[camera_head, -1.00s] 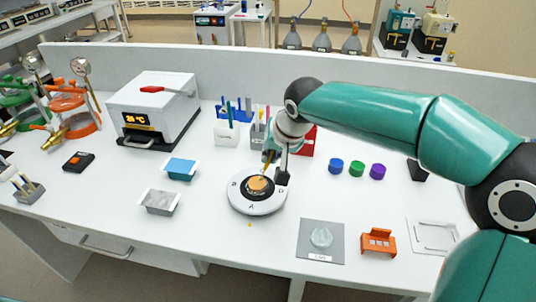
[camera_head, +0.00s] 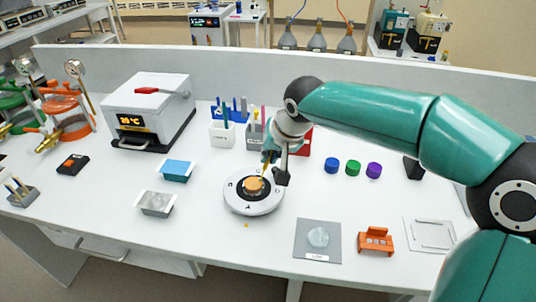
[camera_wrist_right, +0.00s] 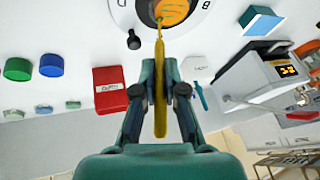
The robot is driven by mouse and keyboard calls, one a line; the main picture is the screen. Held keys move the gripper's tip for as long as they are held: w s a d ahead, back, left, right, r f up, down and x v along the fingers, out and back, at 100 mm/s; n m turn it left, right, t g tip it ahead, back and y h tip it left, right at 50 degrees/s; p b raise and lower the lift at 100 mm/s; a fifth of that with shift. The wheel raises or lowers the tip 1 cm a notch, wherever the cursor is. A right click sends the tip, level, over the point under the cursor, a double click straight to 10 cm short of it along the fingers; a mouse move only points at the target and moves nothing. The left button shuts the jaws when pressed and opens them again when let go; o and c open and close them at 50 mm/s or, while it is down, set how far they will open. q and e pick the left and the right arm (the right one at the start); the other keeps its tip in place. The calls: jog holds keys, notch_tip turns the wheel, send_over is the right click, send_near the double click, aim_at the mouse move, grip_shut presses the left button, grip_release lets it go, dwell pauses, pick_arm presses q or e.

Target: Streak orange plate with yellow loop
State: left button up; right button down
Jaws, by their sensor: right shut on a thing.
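The orange plate (camera_head: 254,184) sits in the dark centre of a round white turntable (camera_head: 240,206) with letters on its rim. In the right wrist view the plate (camera_wrist_right: 174,10) shows at the top edge, partly cut off, with faint lines on its surface. My right gripper (camera_head: 270,158) is above the plate's far side, shut on the yellow loop (camera_wrist_right: 160,90). The loop's thin end reaches the plate's near edge in the wrist view; I cannot tell whether it touches. My left gripper is not in view.
A black knob (camera_head: 281,177) stands at the turntable's right. Pen holders (camera_head: 222,133) and a red box (camera_wrist_right: 110,90) stand behind. Blue (camera_head: 177,170) and grey (camera_head: 155,203) trays lie left. Coloured caps (camera_head: 353,168), a grey mat (camera_head: 304,240) and an orange rack (camera_head: 376,240) lie right.

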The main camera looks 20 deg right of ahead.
notch_tip(320, 180, up, 6)
jog(key=p, duration=0.4)
